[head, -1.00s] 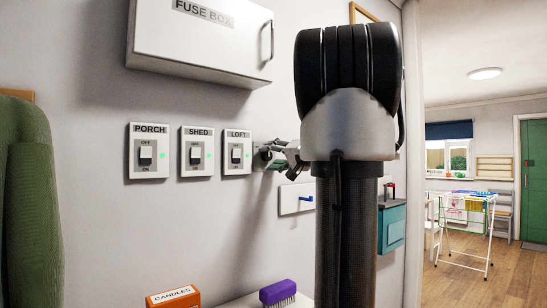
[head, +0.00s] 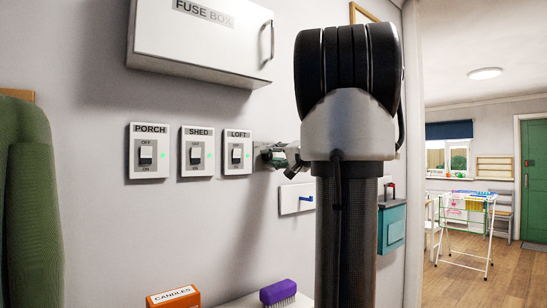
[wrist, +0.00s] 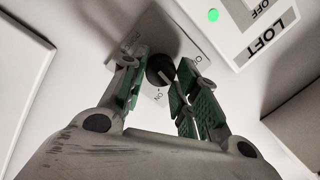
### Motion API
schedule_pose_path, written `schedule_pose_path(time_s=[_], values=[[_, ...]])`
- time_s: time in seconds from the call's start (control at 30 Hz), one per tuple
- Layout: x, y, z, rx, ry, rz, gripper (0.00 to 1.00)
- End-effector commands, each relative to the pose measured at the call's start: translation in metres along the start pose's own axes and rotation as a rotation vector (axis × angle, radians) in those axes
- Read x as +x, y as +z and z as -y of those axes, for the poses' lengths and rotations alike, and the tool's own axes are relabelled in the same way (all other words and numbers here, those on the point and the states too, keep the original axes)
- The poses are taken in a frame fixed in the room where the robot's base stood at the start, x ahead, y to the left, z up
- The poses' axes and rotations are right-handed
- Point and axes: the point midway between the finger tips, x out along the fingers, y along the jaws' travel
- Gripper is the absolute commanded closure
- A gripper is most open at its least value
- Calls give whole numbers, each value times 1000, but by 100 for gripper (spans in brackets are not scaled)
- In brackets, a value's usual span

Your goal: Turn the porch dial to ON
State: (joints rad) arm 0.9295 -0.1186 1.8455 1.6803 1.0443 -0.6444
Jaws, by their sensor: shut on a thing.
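In the wrist view a round black dial (wrist: 160,70) with a pale pointer mark sits on a light plate (wrist: 187,44) on the wall. The word ON shows beside the dial, on the side toward my gripper; the pointer slants toward the lower right of the picture, off that word. The plate's other lettering is partly hidden. My gripper (wrist: 159,76) has its green-padded fingers on both sides of the dial and is shut on it. In the head view my gripper (head: 275,157) is at the wall right of the LOFT switch, and the dial is hidden there.
Rocker switches marked PORCH (head: 147,151), SHED (head: 197,152) and LOFT (head: 237,153) are left of my gripper, each with a green light. The fuse box (head: 200,40) juts out above. A small plate with a blue lever (head: 305,198) is below right.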

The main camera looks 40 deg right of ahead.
Motion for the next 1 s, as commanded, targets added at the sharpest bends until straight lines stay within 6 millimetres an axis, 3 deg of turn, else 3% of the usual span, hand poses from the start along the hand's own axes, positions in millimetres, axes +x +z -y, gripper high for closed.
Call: schedule_pose_path(time_s=[0.6,1.0], values=[[0,2,-3,521,-43,-30,94],[0,3,-4,714,-59,-42,94]])
